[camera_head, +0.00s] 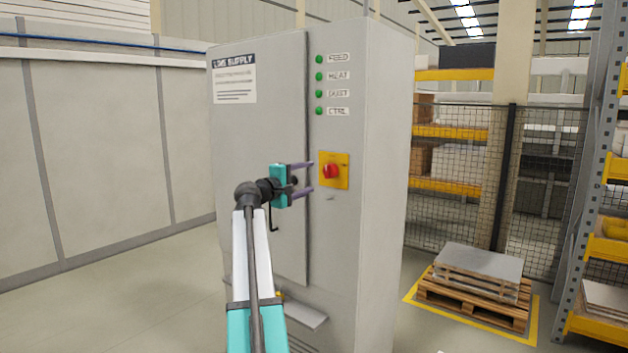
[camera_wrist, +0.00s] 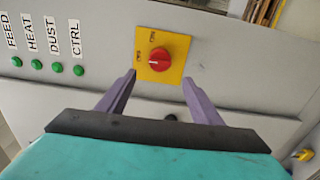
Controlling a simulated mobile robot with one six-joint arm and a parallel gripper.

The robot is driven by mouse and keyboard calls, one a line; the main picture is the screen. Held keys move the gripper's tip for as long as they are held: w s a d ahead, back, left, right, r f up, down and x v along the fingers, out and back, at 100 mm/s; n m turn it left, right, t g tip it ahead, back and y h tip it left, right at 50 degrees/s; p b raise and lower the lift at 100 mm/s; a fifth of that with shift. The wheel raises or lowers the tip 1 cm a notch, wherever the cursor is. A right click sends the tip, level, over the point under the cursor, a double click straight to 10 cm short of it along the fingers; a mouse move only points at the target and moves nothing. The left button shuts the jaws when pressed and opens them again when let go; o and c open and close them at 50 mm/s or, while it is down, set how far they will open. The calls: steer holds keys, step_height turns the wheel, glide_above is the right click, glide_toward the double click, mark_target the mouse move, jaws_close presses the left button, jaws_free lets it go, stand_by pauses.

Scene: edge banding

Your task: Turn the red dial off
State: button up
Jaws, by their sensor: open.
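The red dial (camera_head: 331,171) sits on a yellow plate (camera_head: 343,183) on the front of a grey cabinet. In the wrist view the red dial (camera_wrist: 159,59) has a small white mark at its left side, towards one of the two labels on the yellow plate (camera_wrist: 178,44); the label text is too small to read surely. My gripper (camera_head: 308,178) is open, with its two purple fingers pointing at the dial. In the wrist view the gripper (camera_wrist: 158,84) has its fingertips apart, below and to either side of the dial, with nothing between them.
The grey cabinet (camera_head: 384,130) has several green lamps (camera_head: 319,76) with labels above the dial. A small dark knob (camera_wrist: 171,117) shows below the dial. A pallet (camera_head: 474,300) and a shelf rack (camera_head: 590,220) stand to the right. Floor at the left is clear.

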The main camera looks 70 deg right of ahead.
steer(key=shift+v, duration=1.25)
